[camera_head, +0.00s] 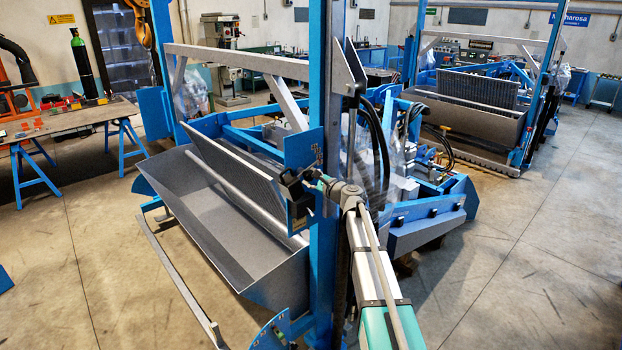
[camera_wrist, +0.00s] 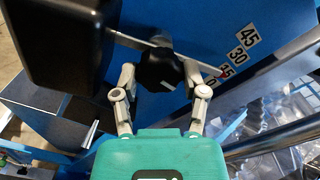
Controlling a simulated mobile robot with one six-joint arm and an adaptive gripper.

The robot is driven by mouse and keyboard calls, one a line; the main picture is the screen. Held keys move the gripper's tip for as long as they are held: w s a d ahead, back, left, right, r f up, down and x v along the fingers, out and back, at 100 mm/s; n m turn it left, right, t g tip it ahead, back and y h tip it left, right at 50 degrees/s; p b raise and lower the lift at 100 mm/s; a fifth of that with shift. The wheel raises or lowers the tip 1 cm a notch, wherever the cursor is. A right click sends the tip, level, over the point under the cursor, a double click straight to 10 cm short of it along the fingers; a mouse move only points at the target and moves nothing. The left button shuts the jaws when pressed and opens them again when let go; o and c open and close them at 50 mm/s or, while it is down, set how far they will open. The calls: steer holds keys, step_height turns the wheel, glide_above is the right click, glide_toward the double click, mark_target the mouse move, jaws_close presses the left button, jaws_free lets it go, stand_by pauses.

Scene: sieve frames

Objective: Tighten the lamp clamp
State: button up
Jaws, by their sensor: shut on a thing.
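A black knob (camera_wrist: 160,70), which looks like the lamp clamp's knob, sits on a blue plate (camera_wrist: 190,25) in the wrist view. My gripper (camera_wrist: 160,78) is shut on the knob, one grey finger on each side. A thin metal pointer with a red tip (camera_wrist: 223,71) runs behind the knob to a scale (camera_wrist: 240,56) marked 45, 30, 15 and 0; the red tip lies near the 15 and 0. A black box-like lamp head (camera_wrist: 62,45) is at upper left. In the head view, my gripper (camera_head: 318,183) reaches the blue post; the knob is hard to make out there.
The blue upright post (camera_head: 326,100) stands close to my arm. Black hoses (camera_head: 378,140) hang just right of it. A grey trough (camera_head: 220,220) lies to the left. Open concrete floor (camera_head: 540,250) is at the right. A second similar machine (camera_head: 470,110) stands behind.

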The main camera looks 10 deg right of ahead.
steer(key=o, duration=1.2)
steer(key=shift+c, duration=0.2)
steer(key=v, duration=1.2)
